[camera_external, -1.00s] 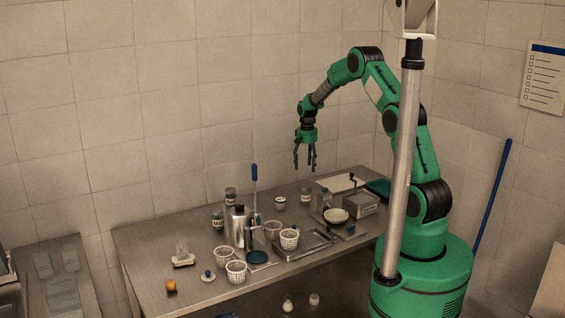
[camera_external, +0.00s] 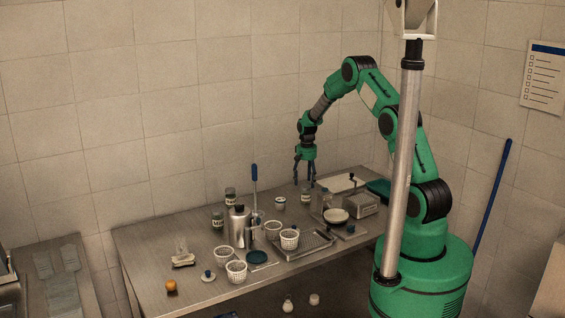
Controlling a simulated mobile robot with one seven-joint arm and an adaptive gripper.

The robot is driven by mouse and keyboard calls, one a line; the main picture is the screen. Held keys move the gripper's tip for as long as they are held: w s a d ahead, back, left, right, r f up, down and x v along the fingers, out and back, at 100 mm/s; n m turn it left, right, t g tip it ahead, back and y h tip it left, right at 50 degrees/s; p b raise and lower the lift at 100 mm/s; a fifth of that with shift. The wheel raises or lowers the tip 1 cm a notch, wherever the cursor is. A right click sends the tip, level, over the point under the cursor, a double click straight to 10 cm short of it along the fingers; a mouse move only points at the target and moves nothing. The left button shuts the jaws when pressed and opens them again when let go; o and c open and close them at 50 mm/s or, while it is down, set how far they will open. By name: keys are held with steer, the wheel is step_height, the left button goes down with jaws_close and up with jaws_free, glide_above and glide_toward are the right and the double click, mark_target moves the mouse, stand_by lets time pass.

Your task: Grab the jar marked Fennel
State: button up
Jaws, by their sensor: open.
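Several small labelled jars stand on the table, and their labels are too small to read, so I cannot tell which is Fennel. One jar (camera_external: 305,198) stands at the back right of the table. Two more dark jars with pale labels stand at the back left: one jar (camera_external: 230,196) near the wall and another jar (camera_external: 217,221) in front of it. My gripper (camera_external: 304,184) points down with its fingers apart and empty. It appears just above or around the top of the back right jar; I cannot tell the exact gap.
A steel bottle (camera_external: 238,228), a tall blue-handled tool (camera_external: 254,180) and perforated white baskets (camera_external: 236,273) crowd the middle. A metal tray (camera_external: 315,242), a white bowl (camera_external: 335,215) and a grinder box (camera_external: 362,204) stand right. An orange (camera_external: 171,286) lies front left.

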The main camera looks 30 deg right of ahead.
mark_target(304, 183)
stand_by(0.3)
steer(key=shift+f, duration=2.65)
steer(key=shift+c, duration=0.2)
steer(key=c, duration=1.3)
steer(key=shift+r, duration=0.15)
steer(key=shift+c, duration=0.2)
steer(key=shift+r, duration=4.9)
